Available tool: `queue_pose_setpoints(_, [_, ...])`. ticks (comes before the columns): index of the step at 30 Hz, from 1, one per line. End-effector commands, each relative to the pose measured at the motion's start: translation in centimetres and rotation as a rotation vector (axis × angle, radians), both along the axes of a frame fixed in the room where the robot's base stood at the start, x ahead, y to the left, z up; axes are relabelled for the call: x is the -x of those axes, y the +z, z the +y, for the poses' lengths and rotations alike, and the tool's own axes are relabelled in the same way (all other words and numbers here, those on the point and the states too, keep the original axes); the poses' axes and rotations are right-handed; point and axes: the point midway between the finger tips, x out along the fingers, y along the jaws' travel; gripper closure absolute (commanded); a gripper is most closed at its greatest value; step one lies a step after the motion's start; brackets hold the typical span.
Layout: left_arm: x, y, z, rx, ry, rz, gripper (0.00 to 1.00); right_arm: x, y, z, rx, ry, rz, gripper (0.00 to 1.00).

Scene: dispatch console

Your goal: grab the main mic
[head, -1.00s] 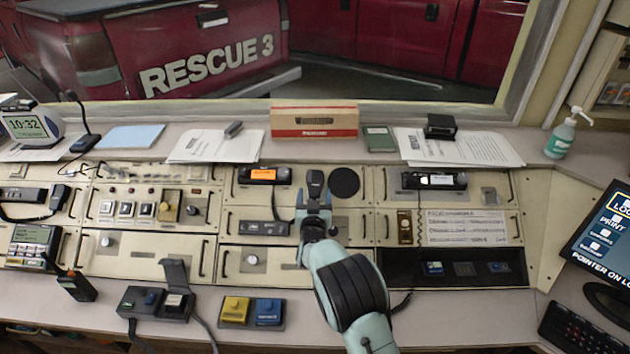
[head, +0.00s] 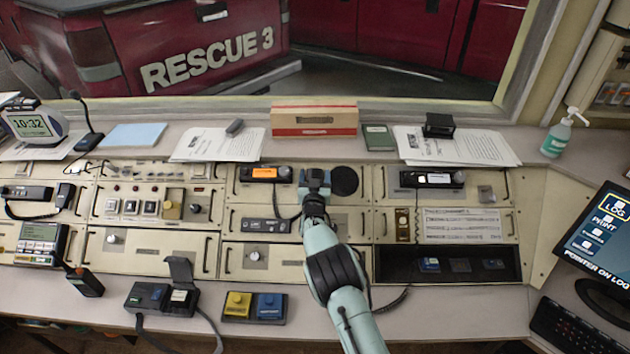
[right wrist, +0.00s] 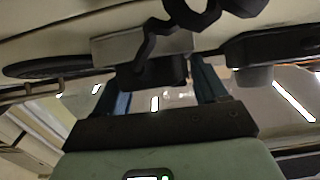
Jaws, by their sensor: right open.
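The main mic is a black hand mic on the upright panel, just right of the radio with the orange display (head: 264,174). In the head view my right gripper (head: 316,181) is in front of it and hides most of it. In the right wrist view a dark block that looks like the mic (right wrist: 152,73) hangs under a grey holder (right wrist: 145,45), between the two blue fingers of my right gripper (right wrist: 161,88). The fingers are apart, one on each side. I cannot tell whether they touch it. My left gripper is not in view.
A round black disc (head: 344,181) sits close right of my gripper. A second radio (head: 432,179) is farther right. A dark cord (right wrist: 155,32) loops close by in the right wrist view. A red and tan box (head: 314,119) stands on the ledge behind. Yellow and blue switches (head: 269,306) sit in front.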

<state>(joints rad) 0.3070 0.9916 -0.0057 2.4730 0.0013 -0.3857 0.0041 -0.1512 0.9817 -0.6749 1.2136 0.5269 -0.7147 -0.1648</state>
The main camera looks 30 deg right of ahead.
Motion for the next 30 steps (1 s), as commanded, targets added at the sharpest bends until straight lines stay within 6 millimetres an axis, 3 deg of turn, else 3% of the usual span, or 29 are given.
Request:
queue_pose_setpoints(2, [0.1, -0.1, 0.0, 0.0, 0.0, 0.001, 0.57, 0.0, -0.1, 0.0, 0.0, 0.0, 0.0, 0.31])
queue_pose_setpoints(6, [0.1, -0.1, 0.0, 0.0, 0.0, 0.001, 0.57, 0.0, 0.0, 0.0, 0.0, 0.0, 0.0, 0.72])
queue_pose_setpoints(17, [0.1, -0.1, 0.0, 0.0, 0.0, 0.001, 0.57, 0.0, 0.9, 0.0, 0.0, 0.0, -0.004, 0.72])
queue_pose_setpoints(23, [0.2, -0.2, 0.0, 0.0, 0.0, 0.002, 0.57, 0.0, 4.9, 0.0, 0.0, 0.0, -0.009, 0.72])
queue_pose_setpoints(30, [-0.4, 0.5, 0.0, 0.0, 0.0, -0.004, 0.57, 0.0, 12.1, 0.1, -0.001, 0.001, -0.01, 0.72])
